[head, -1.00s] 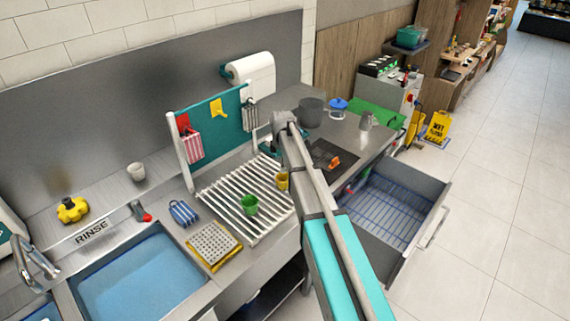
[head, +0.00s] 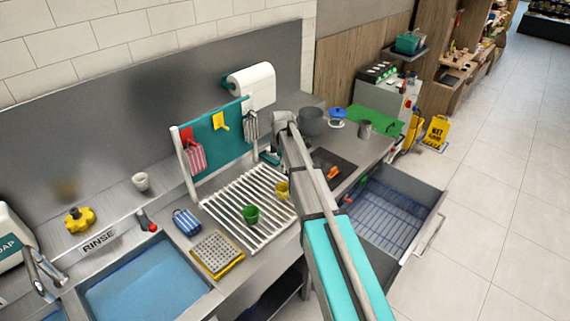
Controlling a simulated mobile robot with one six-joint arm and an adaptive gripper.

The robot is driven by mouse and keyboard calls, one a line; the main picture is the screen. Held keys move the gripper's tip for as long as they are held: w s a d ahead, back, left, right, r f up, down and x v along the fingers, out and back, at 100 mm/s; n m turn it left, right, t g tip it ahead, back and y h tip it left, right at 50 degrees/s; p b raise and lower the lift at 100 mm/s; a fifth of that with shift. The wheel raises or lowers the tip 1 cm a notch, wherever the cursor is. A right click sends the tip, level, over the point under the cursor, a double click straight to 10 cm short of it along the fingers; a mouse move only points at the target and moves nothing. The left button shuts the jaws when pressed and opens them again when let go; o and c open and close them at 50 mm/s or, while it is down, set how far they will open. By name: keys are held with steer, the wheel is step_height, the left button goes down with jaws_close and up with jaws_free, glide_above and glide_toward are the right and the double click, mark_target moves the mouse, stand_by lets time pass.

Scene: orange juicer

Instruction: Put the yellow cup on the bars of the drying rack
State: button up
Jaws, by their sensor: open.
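The yellow cup (head: 282,190) is small and appears upright at the right side of the white-barred drying rack (head: 228,207), close beside my arm. Whether its base rests fully on the bars is too small to tell. A green cup (head: 251,215) stands on the rack's bars to its left. My arm crosses the middle of the view and bends down at its far end, behind the rack's right side. My gripper's fingers cannot be made out; the arm hides that region. No contact between gripper and cup is visible.
A sink (head: 145,287) lies at the left, with a sponge-like yellow-edged block (head: 217,254) and blue striped item (head: 186,222) beside the rack. A teal hanging panel (head: 220,145) stands behind it. An open drawer (head: 390,215) juts out at the right.

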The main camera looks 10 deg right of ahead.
stand_by(0.5)
steer(key=s+m, duration=1.6)
steer(key=s, duration=1.3)
steer(key=shift+d, duration=0.45)
steer(key=shift+w+f, duration=0.1)
step_height(320, 180, down, 7)
steer(key=b, duration=0.7)
